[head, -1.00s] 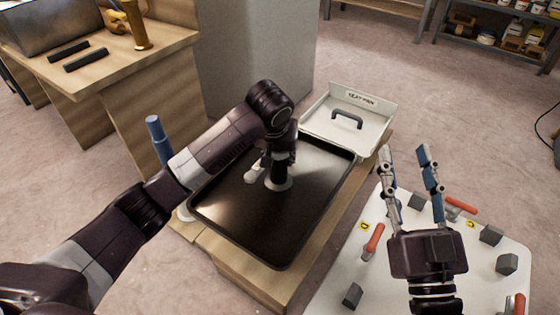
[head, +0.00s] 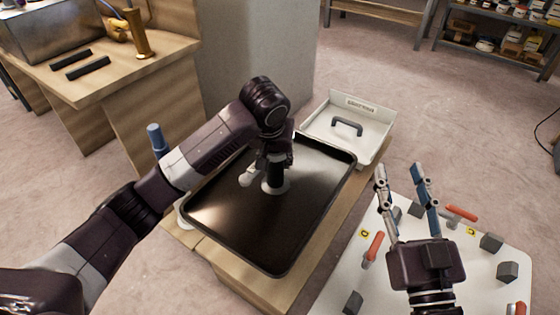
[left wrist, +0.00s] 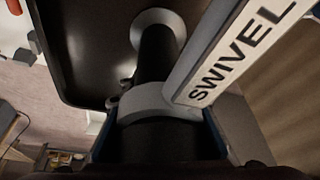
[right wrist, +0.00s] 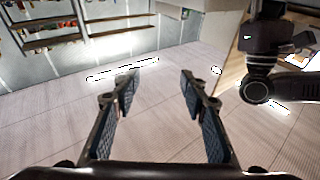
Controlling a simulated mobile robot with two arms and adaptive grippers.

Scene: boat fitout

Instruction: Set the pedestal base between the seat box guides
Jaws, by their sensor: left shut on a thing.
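The pedestal base, a dark post with a round grey foot (head: 275,189), stands upright at the black tray (head: 240,232). My left gripper (head: 277,155) is shut on its upper part from above. In the left wrist view the post (left wrist: 157,60) runs away from the fingers to the grey foot. A pale bar marked SWIVEL (left wrist: 235,50) sticks out beside the grip. I cannot tell whether the foot touches the tray. My right gripper (head: 399,170) is open and empty above the white board (head: 340,262). Several grey blocks (head: 491,242) stand on this board; they may be the guides.
Red-handled clamps (head: 374,247) and yellow labels stand on the white board. A white tray (head: 372,148) with a grey handle is behind the black tray. A blue-topped post (head: 156,138) rises at left. A wooden bench (head: 120,80) holds two black bars (head: 87,68).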

